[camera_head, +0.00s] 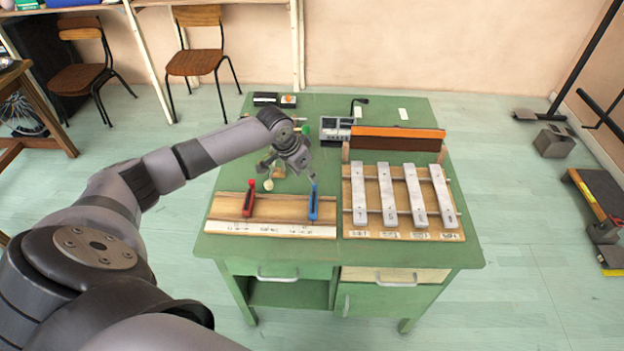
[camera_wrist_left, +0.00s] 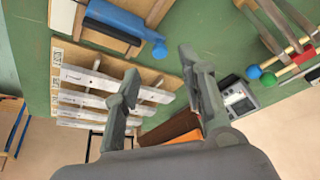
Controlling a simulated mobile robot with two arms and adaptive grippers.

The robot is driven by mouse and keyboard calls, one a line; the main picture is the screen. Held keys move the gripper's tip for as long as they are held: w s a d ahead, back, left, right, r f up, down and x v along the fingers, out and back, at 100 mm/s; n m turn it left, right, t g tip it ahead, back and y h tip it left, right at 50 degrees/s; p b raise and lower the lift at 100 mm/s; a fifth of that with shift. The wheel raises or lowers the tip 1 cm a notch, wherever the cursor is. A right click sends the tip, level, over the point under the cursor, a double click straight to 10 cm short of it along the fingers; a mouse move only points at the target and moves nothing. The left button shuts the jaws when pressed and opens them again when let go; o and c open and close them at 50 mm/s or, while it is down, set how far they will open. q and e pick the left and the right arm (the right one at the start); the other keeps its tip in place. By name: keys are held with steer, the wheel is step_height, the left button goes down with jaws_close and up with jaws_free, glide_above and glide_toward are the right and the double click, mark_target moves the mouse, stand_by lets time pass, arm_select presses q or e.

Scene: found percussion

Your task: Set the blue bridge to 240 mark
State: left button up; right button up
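The blue bridge (camera_head: 313,203) stands across the wooden board (camera_head: 280,210) near its right end. The red bridge (camera_head: 249,198) stands further left on it. A white scale strip (camera_head: 270,230) runs along the front edge; its marks are too small to read. My left gripper (camera_head: 308,170) is just behind and above the blue bridge. In the left wrist view my left gripper (camera_wrist_left: 160,64) is open and empty. There the blue bridge (camera_wrist_left: 118,22) with its round blue knob lies toward the upper left, not between the fingers. My right gripper is not in view.
Metal bars (camera_head: 388,195) on a wooden frame stand right of the board. Behind them are an orange-topped box (camera_head: 398,132) and a grey device (camera_head: 336,127). Mallets with coloured heads (camera_wrist_left: 267,79) lie behind the board. The green table (camera_head: 215,245) has a narrow clear front edge.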

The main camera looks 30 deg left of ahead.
mark_target(312, 185)
arm_select(q)
steer(key=x, duration=0.6)
steer(key=shift+w, duration=0.1)
jaws_close()
stand_by(0.3)
steer(key=shift+r, duration=0.1)
stand_by(0.3)
